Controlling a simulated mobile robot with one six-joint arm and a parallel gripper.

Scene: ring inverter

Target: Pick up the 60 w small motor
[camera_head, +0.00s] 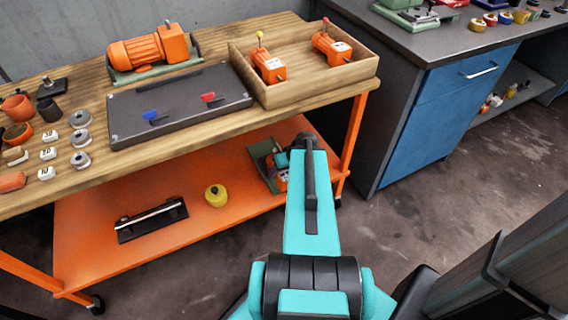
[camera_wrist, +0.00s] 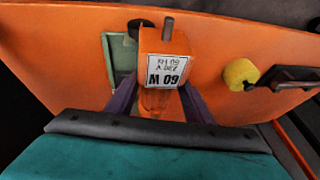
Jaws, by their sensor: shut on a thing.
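The 60 W small motor (camera_wrist: 162,45) is an orange block with a shaft on top and a white label that reads upside down in the wrist view. My gripper (camera_wrist: 158,98) has its dark fingers closed against both sides of the motor. A green plate (camera_wrist: 115,55) shows behind and to the left of it. In the head view, part of the orange motor (camera_head: 281,181) shows at the right end of the lower orange shelf, largely hidden by my arm. I cannot tell whether it is clear of the shelf.
The lower shelf (camera_head: 120,220) also holds a yellow round piece (camera_head: 215,196) and a black-based rod fixture (camera_head: 151,219). The wooden tabletop above carries a wooden tray (camera_head: 318,90) with two orange motors, a dark board (camera_head: 180,105) and a large orange motor (camera_head: 150,50). A table leg (camera_head: 354,130) stands close right.

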